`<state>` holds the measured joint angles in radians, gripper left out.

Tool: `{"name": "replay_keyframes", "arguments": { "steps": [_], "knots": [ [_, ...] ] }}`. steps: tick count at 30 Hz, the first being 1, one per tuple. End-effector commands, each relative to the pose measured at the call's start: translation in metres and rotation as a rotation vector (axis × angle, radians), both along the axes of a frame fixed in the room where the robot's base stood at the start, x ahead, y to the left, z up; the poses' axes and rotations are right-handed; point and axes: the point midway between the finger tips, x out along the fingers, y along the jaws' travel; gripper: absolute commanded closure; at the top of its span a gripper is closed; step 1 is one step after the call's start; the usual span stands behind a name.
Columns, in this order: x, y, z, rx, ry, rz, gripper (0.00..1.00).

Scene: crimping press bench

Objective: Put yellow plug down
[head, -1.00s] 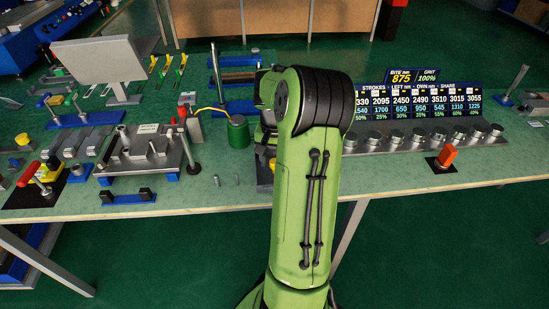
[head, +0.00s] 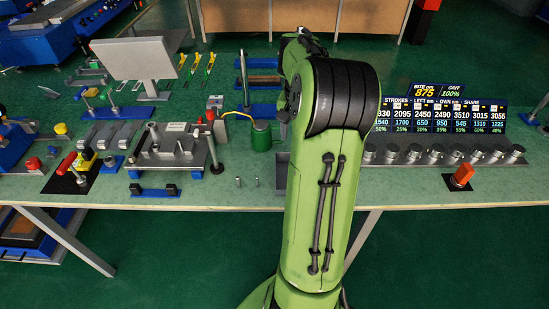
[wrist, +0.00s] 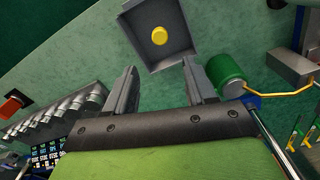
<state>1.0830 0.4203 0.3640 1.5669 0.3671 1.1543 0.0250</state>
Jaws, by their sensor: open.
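In the wrist view the yellow plug (wrist: 159,36) rests in a square grey tray (wrist: 181,52), apart from the fingers. My gripper (wrist: 158,80) is open and empty, its two fingers spread on the near side of the tray. In the head view my arm hides the gripper and the plug. Only the left part of the tray (head: 281,172) shows there beside my arm.
A green cylinder (head: 261,137) with a yellow cable stands close to the tray; it also shows in the wrist view (wrist: 225,72). A row of metal knobs (head: 415,153) and an orange-red switch (head: 462,176) are on the right. A fixture plate (head: 168,163) and two small pins stand on the left.

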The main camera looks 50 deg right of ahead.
Motion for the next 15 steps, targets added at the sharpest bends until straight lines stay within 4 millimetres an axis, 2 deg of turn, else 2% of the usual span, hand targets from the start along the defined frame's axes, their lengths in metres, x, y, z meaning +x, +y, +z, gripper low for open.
{"name": "replay_keyframes", "arguments": {
  "steps": [2,5,8,10,13,15],
  "knots": [
    [0.001,0.002,0.000,-0.003,0.000,0.006,0.45],
    [0.009,0.026,0.015,-0.042,-0.003,0.084,0.45],
    [0.018,0.084,0.043,-0.126,-0.021,0.256,0.45],
    [0.015,0.132,0.061,-0.186,-0.052,0.397,0.45],
    [-0.005,0.198,0.077,-0.257,-0.130,0.601,0.45],
    [-0.028,0.240,0.080,-0.288,-0.206,0.744,0.45]
  ]
}}
